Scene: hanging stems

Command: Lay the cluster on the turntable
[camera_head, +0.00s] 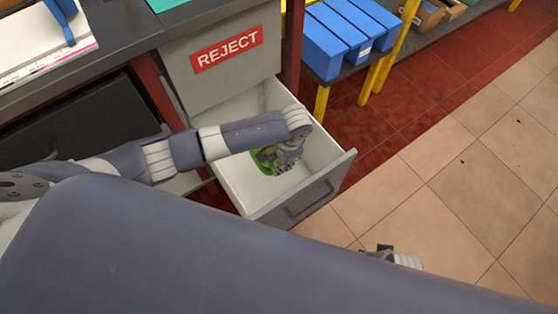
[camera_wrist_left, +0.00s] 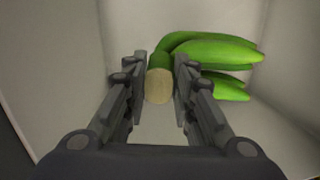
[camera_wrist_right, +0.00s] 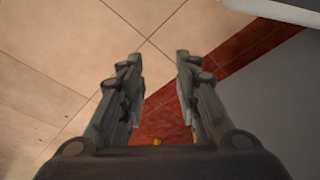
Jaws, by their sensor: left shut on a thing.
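A green banana-like cluster (camera_wrist_left: 210,50) lies inside the open drawer (camera_head: 333,165), its pale cut stem end towards me in the left wrist view. In the head view only a bit of the cluster's green (camera_head: 262,160) shows beside my left gripper (camera_head: 282,163), which reaches down into the drawer. In the left wrist view my left gripper (camera_wrist_left: 160,88) is shut on the cluster's stem, with a finger on each side. My right gripper (camera_wrist_right: 157,85) is open and empty over the tiled floor. No turntable can be made out in these views.
A red REJECT sign (camera_head: 227,49) is on the grey panel behind the open drawer. A dark worktop (camera_head: 115,38) runs to the left. Blue bins (camera_head: 335,35) stand on a yellow-legged shelf at the back. The tiled floor (camera_head: 455,190) at the right is clear.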

